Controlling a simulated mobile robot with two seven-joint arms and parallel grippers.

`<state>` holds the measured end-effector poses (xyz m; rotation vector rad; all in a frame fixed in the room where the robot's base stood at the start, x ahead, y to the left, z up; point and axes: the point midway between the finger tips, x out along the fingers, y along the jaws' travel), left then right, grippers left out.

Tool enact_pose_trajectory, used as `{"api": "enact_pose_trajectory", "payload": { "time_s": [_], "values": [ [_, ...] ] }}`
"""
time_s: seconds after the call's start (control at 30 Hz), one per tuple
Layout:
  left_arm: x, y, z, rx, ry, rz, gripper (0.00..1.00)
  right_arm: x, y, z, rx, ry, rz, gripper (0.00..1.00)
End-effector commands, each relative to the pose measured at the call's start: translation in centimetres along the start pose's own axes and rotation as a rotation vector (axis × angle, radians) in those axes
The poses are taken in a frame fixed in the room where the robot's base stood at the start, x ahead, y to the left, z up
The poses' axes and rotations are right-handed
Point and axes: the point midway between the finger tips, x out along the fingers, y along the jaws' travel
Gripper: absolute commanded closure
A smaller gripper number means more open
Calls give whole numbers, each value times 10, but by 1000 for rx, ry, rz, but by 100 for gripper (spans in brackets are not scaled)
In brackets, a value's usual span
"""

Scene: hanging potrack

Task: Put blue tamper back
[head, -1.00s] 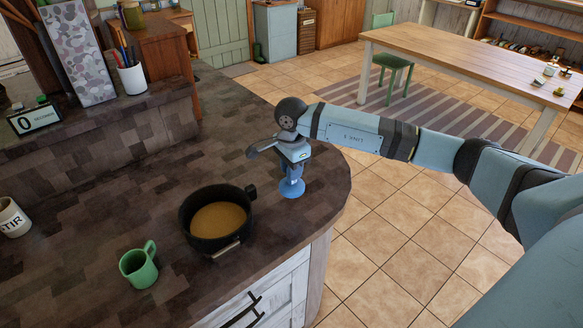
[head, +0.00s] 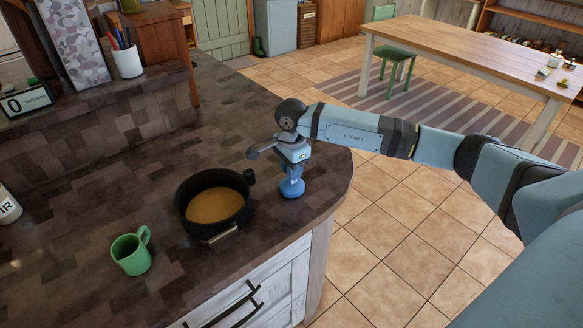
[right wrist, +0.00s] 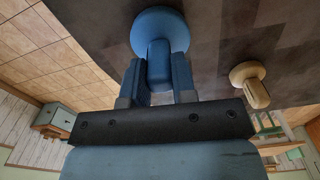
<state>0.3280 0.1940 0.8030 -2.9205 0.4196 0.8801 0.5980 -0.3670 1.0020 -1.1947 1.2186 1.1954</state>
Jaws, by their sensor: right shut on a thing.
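The blue tamper (head: 291,187) is upright at the right end of the dark counter (head: 120,205), its round base down. My right gripper (head: 294,165) is shut on its upper part. In the right wrist view the tamper (right wrist: 160,32) sits between both fingers of the gripper (right wrist: 158,85), its wide base towards the counter. I cannot tell whether the base touches the counter. A small wooden knob-shaped piece (right wrist: 252,85) stands near it in the right wrist view; it is hidden in the head view. My left gripper is not in view.
A black pot (head: 214,203) with brown contents stands left of the tamper. A green mug (head: 131,252) is at the front left. The counter's rounded edge (head: 345,190) is close on the right. A raised ledge holds a pen cup (head: 127,62) and a timer (head: 27,99).

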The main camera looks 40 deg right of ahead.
Motion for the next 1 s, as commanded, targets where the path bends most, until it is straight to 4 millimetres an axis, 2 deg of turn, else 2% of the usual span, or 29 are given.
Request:
{"api": "enact_pose_trajectory", "payload": {
  "time_s": [0.9,0.93,1.0],
  "values": [
    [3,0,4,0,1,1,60,5,0,0,0,0,-1,100],
    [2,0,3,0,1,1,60,4,0,0,0,0,-1,70],
    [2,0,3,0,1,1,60,4,0,0,0,0,-1,54]
  ]
}}
